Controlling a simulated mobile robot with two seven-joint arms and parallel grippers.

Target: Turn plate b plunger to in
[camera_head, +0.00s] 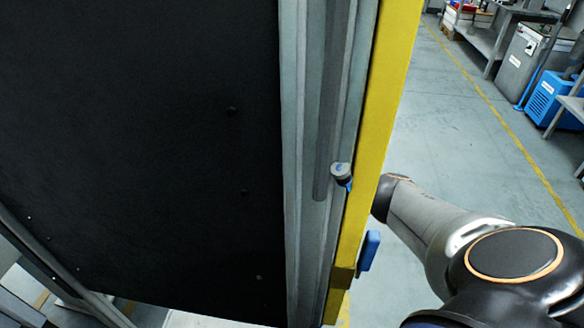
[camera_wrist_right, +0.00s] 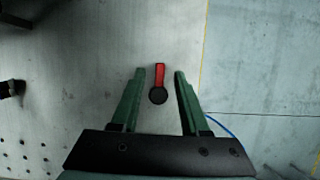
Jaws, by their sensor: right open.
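In the right wrist view a red lever (camera_wrist_right: 160,72) with a round black knob (camera_wrist_right: 158,96) at its lower end sits on a pale grey metal plate (camera_wrist_right: 85,75). I take it as the plunger; no label is legible. My right gripper (camera_wrist_right: 160,76) is open, with its green fingers apart on either side of the lever. Clear gaps show on both sides, and I cannot tell the depth between fingertips and plate. In the head view my right arm passes behind the yellow post, which hides the gripper and the plunger. My left gripper is not in view.
A large black panel (camera_head: 140,130) in a grey metal frame (camera_head: 300,200) and a yellow post (camera_head: 385,90) fill the head view's left and middle. A small grey-and-blue knob (camera_head: 342,174) and a blue part (camera_head: 369,250) sit by the post. Open floor (camera_head: 450,130) lies right.

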